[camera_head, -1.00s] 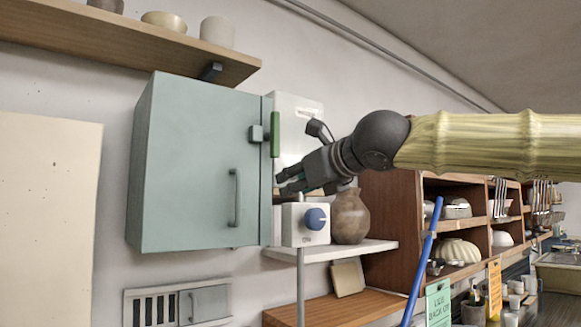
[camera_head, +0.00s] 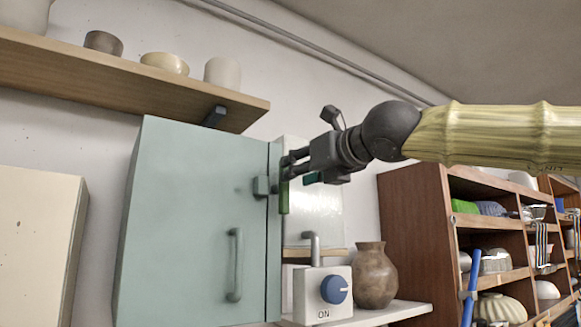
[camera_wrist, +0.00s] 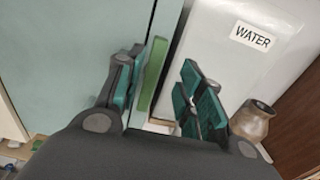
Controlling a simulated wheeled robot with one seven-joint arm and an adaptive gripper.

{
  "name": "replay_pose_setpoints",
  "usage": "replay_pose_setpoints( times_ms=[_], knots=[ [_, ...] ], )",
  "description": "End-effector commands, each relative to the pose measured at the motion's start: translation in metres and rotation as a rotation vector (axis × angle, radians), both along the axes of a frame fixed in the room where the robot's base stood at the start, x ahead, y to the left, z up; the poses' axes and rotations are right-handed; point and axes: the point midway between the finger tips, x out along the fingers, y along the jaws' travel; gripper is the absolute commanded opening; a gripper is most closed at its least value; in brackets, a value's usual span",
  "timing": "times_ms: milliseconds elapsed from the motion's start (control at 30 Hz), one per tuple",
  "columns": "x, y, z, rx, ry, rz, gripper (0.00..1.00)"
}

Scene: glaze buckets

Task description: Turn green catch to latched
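The green catch (camera_head: 284,197) is an upright bar at the right edge of a pale green cabinet (camera_head: 190,215), beside a grey block (camera_head: 262,187) on the door. In the wrist view the green catch (camera_wrist: 153,73) stands between my open fingers, nearer the left one. My gripper (camera_head: 298,168) is at the catch's upper part, and its fingers hide some of it. In the wrist view my gripper (camera_wrist: 160,85) has a clear gap between its teal-padded fingers. I cannot tell whether a finger touches the catch.
A white WATER box (camera_wrist: 232,55) is right of the cabinet. Below it are a switch box (camera_head: 322,293) marked ON with a blue knob and a brown vase (camera_head: 375,275). A wooden shelf (camera_head: 120,90) with pots is above. A wooden rack (camera_head: 415,225) stands right.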

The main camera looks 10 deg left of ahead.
Motion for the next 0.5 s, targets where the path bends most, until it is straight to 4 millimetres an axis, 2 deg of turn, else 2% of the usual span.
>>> replay_pose_setpoints(
  times_ms=[233,500],
  knots=[
    [0.019,0.021,0.002,0.001,0.001,0.003,0.38],
    [0.024,0.027,0.001,0.0,-0.001,0.003,0.38]
  ],
)
